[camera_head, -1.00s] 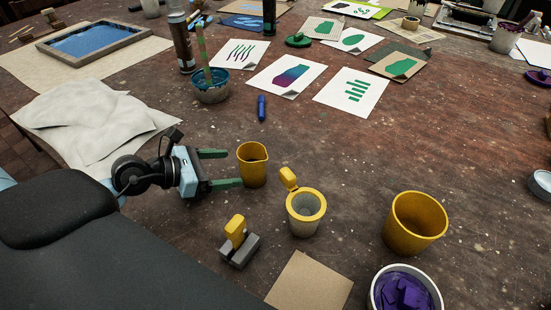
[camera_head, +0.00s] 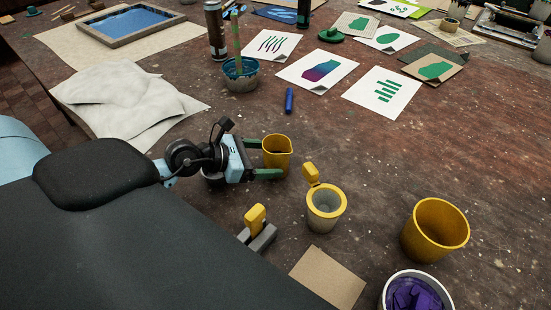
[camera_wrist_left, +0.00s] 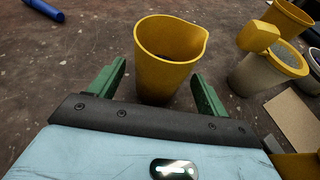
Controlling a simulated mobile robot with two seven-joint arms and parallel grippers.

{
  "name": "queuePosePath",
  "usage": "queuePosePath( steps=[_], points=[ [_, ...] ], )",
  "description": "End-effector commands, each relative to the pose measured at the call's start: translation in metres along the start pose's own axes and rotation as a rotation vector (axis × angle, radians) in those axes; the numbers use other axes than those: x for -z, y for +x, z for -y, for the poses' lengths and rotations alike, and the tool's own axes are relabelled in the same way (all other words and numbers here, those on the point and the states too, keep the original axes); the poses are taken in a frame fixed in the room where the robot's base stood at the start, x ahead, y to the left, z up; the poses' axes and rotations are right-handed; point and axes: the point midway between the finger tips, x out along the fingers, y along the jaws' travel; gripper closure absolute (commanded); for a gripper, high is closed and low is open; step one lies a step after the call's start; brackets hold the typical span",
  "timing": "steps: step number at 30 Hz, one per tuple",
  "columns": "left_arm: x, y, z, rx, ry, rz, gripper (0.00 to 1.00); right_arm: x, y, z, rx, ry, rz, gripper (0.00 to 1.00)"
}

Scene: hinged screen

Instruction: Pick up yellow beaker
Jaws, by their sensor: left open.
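The yellow beaker (camera_head: 277,158) with a pouring lip stands upright on the table in the head view. It also shows in the left wrist view (camera_wrist_left: 168,62), empty as far as I can see. My left gripper (camera_head: 268,158) is open around the beaker. In the left wrist view its two green fingers (camera_wrist_left: 158,90) stand one on each side of the beaker's lower part, with gaps visible on both sides. My right gripper is not in view.
Just right of the beaker stands a grey pot with a yellow rim and raised lid (camera_head: 325,207). A larger yellow cup (camera_head: 435,232) is farther right. A yellow-handled block (camera_head: 256,222) sits in front. A blue marker (camera_head: 289,100) lies behind.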

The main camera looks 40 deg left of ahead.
Motion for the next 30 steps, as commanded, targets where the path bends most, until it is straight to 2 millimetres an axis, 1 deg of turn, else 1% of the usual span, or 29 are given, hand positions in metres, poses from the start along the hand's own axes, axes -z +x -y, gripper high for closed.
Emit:
queuePosePath(
  steps=[3, 7, 11, 16, 17, 27, 29, 30],
  points=[
    [-0.001, 0.018, 0.001, -0.001, 0.001, 0.006, 0.23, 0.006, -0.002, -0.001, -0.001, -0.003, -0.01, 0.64],
    [0.0, 0.032, 0.0, -0.002, 0.001, 0.004, 0.23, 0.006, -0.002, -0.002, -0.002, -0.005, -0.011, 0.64],
    [0.001, 0.037, 0.001, -0.001, 0.002, 0.002, 0.23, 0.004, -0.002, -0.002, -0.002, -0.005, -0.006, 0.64],
    [0.002, 0.037, 0.001, -0.001, 0.002, 0.001, 0.23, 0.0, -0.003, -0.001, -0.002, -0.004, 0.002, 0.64],
    [0.002, 0.037, 0.001, -0.001, 0.002, 0.001, 0.24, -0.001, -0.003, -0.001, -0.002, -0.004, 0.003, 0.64],
    [0.002, 0.036, 0.001, -0.001, 0.002, 0.001, 0.69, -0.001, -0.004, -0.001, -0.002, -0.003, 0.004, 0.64],
    [0.002, 0.036, 0.001, -0.001, 0.002, 0.001, 0.75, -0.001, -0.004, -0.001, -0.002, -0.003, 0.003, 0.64],
    [0.001, 0.036, 0.0, -0.001, 0.002, 0.002, 0.76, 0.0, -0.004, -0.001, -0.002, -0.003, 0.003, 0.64]
  ],
)
